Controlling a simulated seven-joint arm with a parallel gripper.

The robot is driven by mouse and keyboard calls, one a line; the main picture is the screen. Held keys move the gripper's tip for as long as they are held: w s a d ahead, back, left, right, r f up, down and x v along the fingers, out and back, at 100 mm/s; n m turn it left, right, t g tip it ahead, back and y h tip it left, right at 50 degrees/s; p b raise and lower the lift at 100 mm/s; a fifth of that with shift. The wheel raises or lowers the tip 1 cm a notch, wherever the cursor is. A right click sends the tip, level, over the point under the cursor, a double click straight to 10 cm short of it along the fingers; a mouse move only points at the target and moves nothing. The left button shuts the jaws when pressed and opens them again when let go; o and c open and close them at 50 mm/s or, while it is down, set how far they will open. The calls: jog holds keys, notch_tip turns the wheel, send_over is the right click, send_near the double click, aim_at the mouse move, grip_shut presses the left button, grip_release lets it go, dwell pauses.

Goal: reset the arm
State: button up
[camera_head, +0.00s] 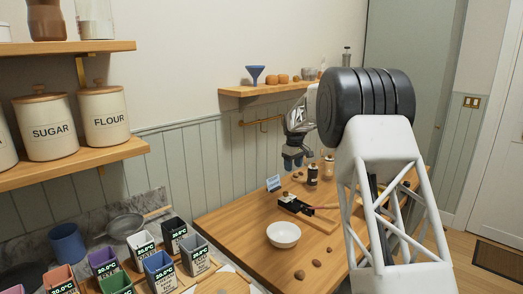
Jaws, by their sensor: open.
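My gripper (293,164) hangs above the back part of the wooden table (230,222), pointing down, with dark bluish fingers. It is small in the view, and it is open with nothing seen between its fingers. It is above and apart from the black device (294,205) on the wooden board. My forearm and thick black joint hide part of the table's right side and some of the wall behind.
A white bowl (283,235) stands on the table, with several brown lumps (300,275) nearby. Small bottles (312,174) and a blue card (273,183) stand behind. Labelled coloured containers (160,273) fill the lower left. A wall shelf (262,89) is behind my gripper.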

jog(key=s+d+r+m, duration=0.1)
jog(key=s+r, duration=0.4)
jog(key=s, duration=0.7)
jog(key=s+d+r+m+t, duration=0.15)
jog(key=s+r, duration=0.35)
jog(key=s, duration=0.7)
jog(key=s+d+r+m, duration=0.15)
jog(key=s+r, duration=0.35)
jog(key=s, duration=0.7)
jog(key=s+f+m, duration=0.1)
jog(key=s+f, duration=0.2)
jog(key=s, duration=0.9)
jog(key=s+f+m, duration=0.2)
jog(key=s+f, duration=0.1)
jog(key=s, duration=0.9)
jog(key=s+f+m, duration=0.1)
jog(key=s+f, duration=0.2)
jog(key=s, duration=1)
jog(key=shift+d+t, duration=0.35)
jog(key=shift+d, duration=0.05)
